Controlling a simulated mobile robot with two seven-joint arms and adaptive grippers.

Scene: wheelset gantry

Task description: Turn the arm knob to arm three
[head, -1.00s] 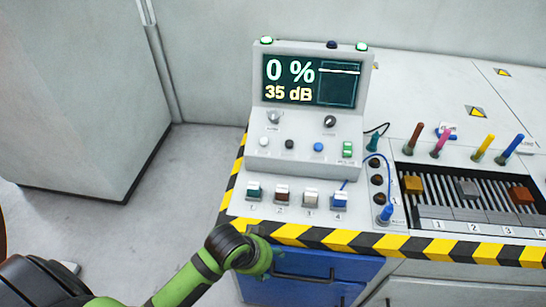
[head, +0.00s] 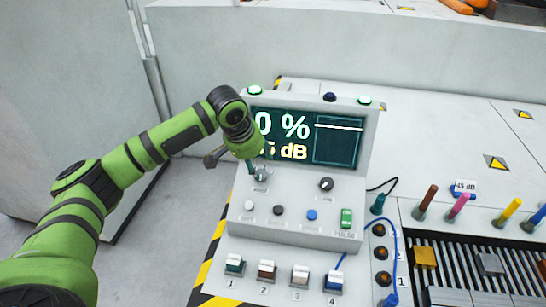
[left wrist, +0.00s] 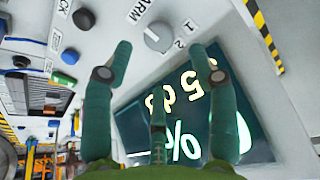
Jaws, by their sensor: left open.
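The grey arm knob (left wrist: 158,37) is on the console's sloped panel, with the printed word ARM beside it in the left wrist view. In the head view the knob (head: 261,178) is below the screen on the left, partly covered by my gripper. My left gripper (head: 255,166) is close in front of it. In the left wrist view the teal fingers of this gripper (left wrist: 165,53) are spread apart, with the knob between and just beyond their tips. I cannot tell whether they touch the panel. The knob's exact setting is unclear. My right gripper is not in view.
The screen (head: 335,140) stands just behind my gripper. Several numbered switches (head: 267,270) are at the front. Coloured pegs (head: 460,206) stand at the right.

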